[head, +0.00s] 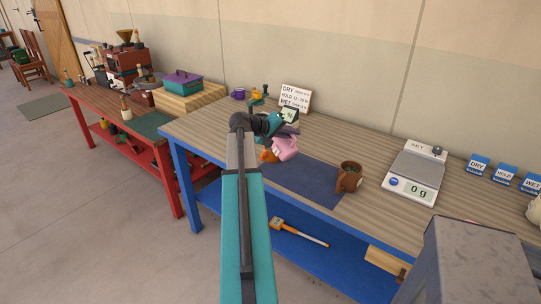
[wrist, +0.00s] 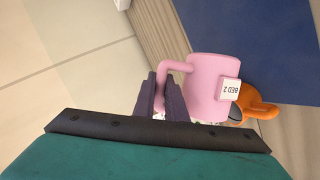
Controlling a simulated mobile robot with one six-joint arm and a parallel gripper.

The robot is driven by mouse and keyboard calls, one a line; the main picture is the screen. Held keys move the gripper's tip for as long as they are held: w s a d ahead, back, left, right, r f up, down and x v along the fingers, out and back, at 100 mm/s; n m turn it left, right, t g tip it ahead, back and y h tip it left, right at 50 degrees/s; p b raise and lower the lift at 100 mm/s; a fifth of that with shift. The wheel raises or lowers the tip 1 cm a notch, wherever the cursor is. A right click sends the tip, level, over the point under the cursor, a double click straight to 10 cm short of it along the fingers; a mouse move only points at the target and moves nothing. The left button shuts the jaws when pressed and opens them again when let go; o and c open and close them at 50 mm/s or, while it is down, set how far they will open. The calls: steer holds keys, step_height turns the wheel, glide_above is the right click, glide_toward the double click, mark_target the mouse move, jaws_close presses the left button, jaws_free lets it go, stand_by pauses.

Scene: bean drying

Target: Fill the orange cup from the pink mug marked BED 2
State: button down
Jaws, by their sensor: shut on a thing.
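The pink mug (wrist: 207,88) bears a white label reading BED 2. My gripper (wrist: 160,86) is shut on its handle. In the head view the pink mug (head: 286,147) is off the table and looks tilted, right by the orange cup. My gripper (head: 288,129) shows just above it. The orange cup (head: 267,156) stands near the table's front edge by the blue mat and is partly hidden. In the wrist view the orange cup (wrist: 264,111) shows partly behind the mug. I cannot see into either one, and no beans are visible falling between them.
A scale (head: 414,171) reading 0 g is farther right. A sign (head: 296,97) and a purple mug (head: 238,94) stand at the back. The mat's middle is clear.

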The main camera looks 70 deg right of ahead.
steer(key=shift+r, duration=0.1)
steer(key=shift+w+d+r+p, duration=0.2)
steer(key=shift+w+r+p, duration=0.15)
steer(key=shift+p, duration=0.25)
steer(key=shift+w+r+n+g, duration=0.1)
steer(key=shift+n+g, duration=0.2)
steer(key=shift+n, duration=0.1)
steer(key=shift+w+d+r+g+p, duration=0.2)
steer(key=shift+w+g+p, duration=0.1)
steer(key=shift+p, duration=0.1)
steer(key=shift+w+r+n, duration=0.15)
steer(key=shift+n, duration=0.15)
steer(key=shift+d+y, duration=0.1)
steer(key=shift+y, duration=0.2)
stand_by(0.3)
steer(key=shift+w+r+p, duration=0.15)
steer(key=shift+w+p, duration=0.05)
steer(key=shift+p, duration=0.2)
steer(key=shift+w+d+r+n+g+p, duration=0.3)
steer(key=shift+w+n+g+p, duration=0.1)
steer(key=shift+w+n, duration=0.1)
stand_by(0.8)
steer(key=shift+s, duration=0.1)
